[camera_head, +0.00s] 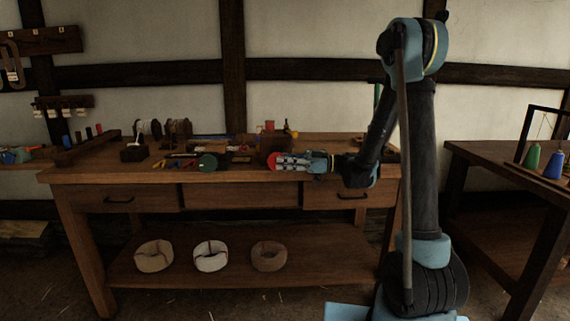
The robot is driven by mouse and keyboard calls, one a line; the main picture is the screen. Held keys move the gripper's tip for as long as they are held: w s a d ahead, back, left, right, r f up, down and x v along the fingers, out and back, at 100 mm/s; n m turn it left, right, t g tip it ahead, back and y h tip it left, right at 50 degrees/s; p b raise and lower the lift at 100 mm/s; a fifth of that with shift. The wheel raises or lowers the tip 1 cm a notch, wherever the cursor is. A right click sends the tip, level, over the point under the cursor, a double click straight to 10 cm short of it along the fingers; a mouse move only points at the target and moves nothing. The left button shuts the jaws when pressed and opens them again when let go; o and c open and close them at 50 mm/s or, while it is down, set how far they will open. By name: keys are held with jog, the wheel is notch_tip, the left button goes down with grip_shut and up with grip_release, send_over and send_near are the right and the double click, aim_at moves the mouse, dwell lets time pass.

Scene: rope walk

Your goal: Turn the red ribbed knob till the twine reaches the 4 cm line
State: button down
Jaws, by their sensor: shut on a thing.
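The red knob (271,160) shows as a small red patch at the front of the workbench's right half. It sits against a dark brown block (272,143). My gripper (279,161) reaches in from the right, level with the bench top, and is shut on the red knob. The fingers hide much of the knob, and its ribs are too small to make out. The twine and the 4 cm line cannot be made out at this size.
The workbench (110,174) holds a green disc (207,162), spools (178,128) and small tools left of my gripper. Rope coils (210,256) lie on its lower shelf. Another table (490,160) with green and blue cones stands at the right.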

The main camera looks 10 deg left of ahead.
jog(key=shift+w, duration=0.15)
jog(key=c, duration=1.7)
grip_release()
jog(key=v, duration=1.2)
jog(key=shift+f, duration=0.15)
